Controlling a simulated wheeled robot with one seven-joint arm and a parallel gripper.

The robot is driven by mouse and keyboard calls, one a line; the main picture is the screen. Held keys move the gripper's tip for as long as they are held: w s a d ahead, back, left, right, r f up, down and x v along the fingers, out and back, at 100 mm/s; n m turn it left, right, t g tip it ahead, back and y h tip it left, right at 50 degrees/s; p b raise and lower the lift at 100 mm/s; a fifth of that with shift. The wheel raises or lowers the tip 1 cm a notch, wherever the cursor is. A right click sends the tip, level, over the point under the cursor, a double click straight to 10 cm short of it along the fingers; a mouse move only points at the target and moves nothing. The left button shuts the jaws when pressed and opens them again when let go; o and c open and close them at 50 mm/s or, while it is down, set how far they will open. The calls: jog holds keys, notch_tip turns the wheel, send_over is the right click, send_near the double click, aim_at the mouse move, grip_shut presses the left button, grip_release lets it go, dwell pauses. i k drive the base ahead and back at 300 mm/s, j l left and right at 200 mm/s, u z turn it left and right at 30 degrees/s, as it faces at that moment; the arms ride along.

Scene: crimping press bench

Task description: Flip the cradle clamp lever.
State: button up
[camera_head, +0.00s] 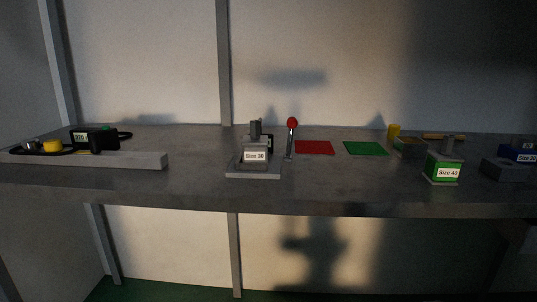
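A lever with a red ball knob (292,123) stands upright near the middle of the bench. It is just right of a small grey press-like fixture (253,172) with a white label reading "Size 30". I cannot tell which part is the cradle clamp lever, or whether the red-knobbed lever is joined to the fixture. My gripper is not in view.
The grey bench (200,190) has a red mat (315,147) and a green mat (365,148). A green "Size 40" block (443,170) and a blue-labelled block (522,151) stand right. A long grey bar (135,159) and black items lie left. The front middle is clear.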

aim_at(292, 122)
jog(key=l+u, duration=0.45)
jog(key=l, duration=0.15)
jog(key=l+u, duration=0.5)
jog(key=k+l+u, duration=0.15)
jog(key=l+u, duration=0.3)
jog(key=l, duration=0.25)
